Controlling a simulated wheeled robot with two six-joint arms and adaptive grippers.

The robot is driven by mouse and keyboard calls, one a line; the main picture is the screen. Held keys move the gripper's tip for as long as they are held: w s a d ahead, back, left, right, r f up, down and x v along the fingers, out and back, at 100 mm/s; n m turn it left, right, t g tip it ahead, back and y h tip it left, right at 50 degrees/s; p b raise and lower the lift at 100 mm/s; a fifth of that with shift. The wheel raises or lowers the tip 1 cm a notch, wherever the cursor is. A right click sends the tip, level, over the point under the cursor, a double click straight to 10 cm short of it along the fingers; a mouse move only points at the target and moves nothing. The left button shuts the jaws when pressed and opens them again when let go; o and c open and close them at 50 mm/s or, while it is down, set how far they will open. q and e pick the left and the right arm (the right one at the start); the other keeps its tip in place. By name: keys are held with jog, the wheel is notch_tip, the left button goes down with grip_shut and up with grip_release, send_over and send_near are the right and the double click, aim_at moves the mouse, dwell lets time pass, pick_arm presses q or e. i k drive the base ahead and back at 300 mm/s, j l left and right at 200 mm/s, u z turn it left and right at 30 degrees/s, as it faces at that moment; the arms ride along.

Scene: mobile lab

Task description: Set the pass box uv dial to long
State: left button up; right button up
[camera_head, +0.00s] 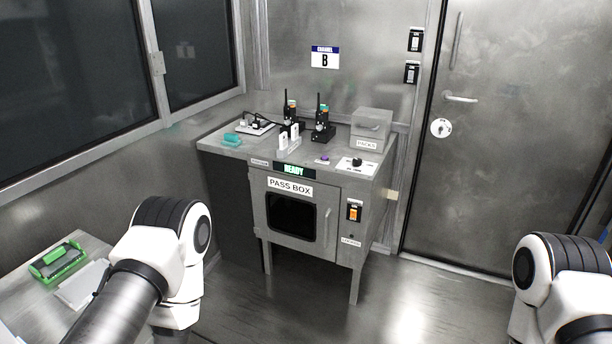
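The pass box (349,185) is a grey metal cabinet on legs, with a "PASS BOX" label and a dark window in its shut door. A small display (289,169) on its upper front edge reads what looks like "READY". A black dial (357,161) on a white plate sits on the top right; it is too small to read its setting. A purple button (324,157) is left of it. An orange-lit switch (354,212) is on the front right. Both my arms show at the bottom left and bottom right, well short of the box; neither gripper is visible.
A side table (43,299) holds a green case (58,261). Floor before the box is clear.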

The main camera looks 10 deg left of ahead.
aim_at(357, 162)
jog(key=i+l+u, duration=0.2)
jog(key=i+l, duration=0.2)
jog(key=i, duration=0.3)
jog(key=i+l+u, duration=0.2)
jog(key=i+l, duration=0.3)
jog(key=i, duration=0.15)
